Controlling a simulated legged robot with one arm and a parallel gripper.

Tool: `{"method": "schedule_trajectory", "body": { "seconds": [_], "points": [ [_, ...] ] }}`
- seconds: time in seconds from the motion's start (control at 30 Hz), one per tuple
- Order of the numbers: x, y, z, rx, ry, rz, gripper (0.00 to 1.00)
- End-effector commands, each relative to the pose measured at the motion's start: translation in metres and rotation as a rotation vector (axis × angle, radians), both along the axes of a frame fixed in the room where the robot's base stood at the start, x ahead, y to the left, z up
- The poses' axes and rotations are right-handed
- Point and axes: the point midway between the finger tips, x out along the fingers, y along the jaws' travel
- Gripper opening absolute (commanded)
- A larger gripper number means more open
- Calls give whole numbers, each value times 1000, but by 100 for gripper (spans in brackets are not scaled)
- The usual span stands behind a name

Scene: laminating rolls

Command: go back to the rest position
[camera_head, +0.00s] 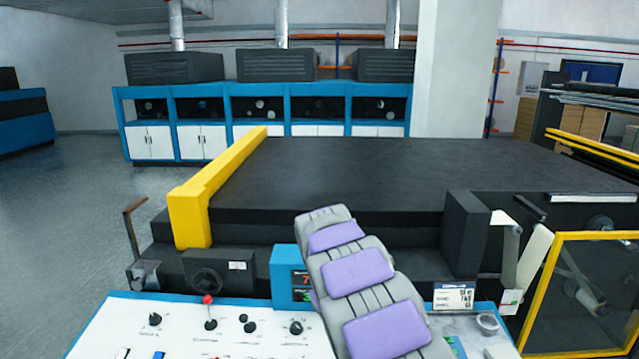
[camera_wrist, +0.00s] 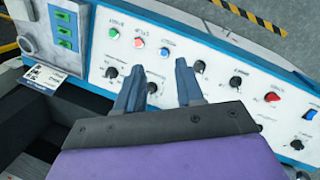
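My gripper (camera_wrist: 158,69) shows in the wrist view with its two blue-grey fingers apart and nothing between them. It is over the white control panel (camera_wrist: 225,98), which has several black knobs and coloured buttons. I cannot tell how far above the panel the fingertips are. In the head view my grey and purple arm reaches up from the bottom right across the front of the machine. My gripper itself is not visible there. The control panel (camera_head: 180,330) also shows at the bottom left of the head view.
A red-topped lever (camera_head: 208,302) stands up from the panel. Behind it is a large machine with a dark flat bed (camera_head: 400,170) and a yellow guard bar (camera_head: 190,215). A yellow-framed guard (camera_head: 545,285) stands at the right. Open floor (camera_head: 70,220) lies at the left.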

Motion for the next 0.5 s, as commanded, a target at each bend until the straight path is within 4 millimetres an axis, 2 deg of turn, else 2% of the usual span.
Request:
{"method": "schedule_trajectory", "body": {
  "seconds": [0.03, 0.2, 0.37, 0.5],
  "points": [
    [-13, -11, 6, -1, 0, -31, 37],
    [-58, -42, 22, 3, 2, -125, 37],
    [-107, -65, 31, 17, 9, -207, 37],
    [-153, -81, 34, 35, 20, -270, 37]
  ]
}}
